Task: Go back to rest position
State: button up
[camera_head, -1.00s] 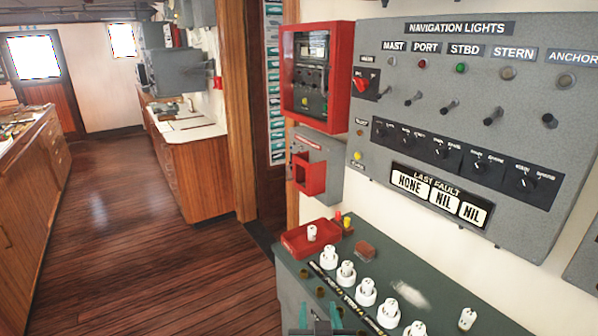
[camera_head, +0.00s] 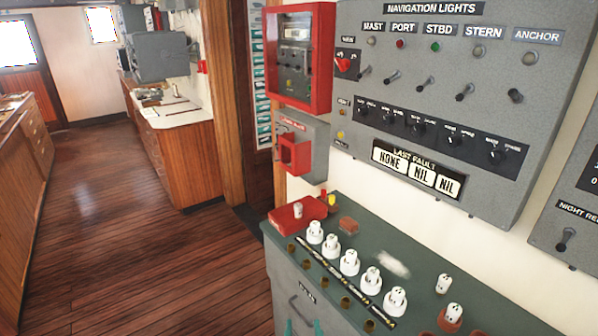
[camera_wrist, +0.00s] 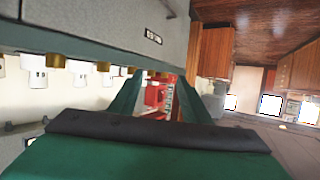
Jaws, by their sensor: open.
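My gripper shows as two teal fingertips (camera_head: 304,328) at the bottom edge of the head view, in front of the grey cabinet (camera_head: 285,285). In the wrist view its two green fingers (camera_wrist: 158,98) stand apart with nothing held between them. The rest of my arm is out of the head view. The cabinet's green top (camera_head: 405,240) carries a row of white fuse-like pieces (camera_head: 350,262) with brass sockets (camera_head: 328,283) along its front edge.
The navigation lights panel (camera_head: 440,100) hangs above the cabinet. A red-framed box (camera_head: 327,60) and a smaller red-fronted box (camera_head: 292,152) are beside it. A red tray (camera_head: 285,222) sits at the cabinet's left end. Open wooden floor (camera_head: 130,230) lies left.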

jog(key=s+f, duration=0.5)
jog(key=s, duration=0.3)
jog(key=s+f, duration=0.5)
jog(key=s, duration=0.3)
jog(key=s+a+r+t, duration=0.1)
jog(key=s, duration=1.6)
jog(key=shift+r+t, duration=0.3)
jog(key=shift+r, duration=0.05)
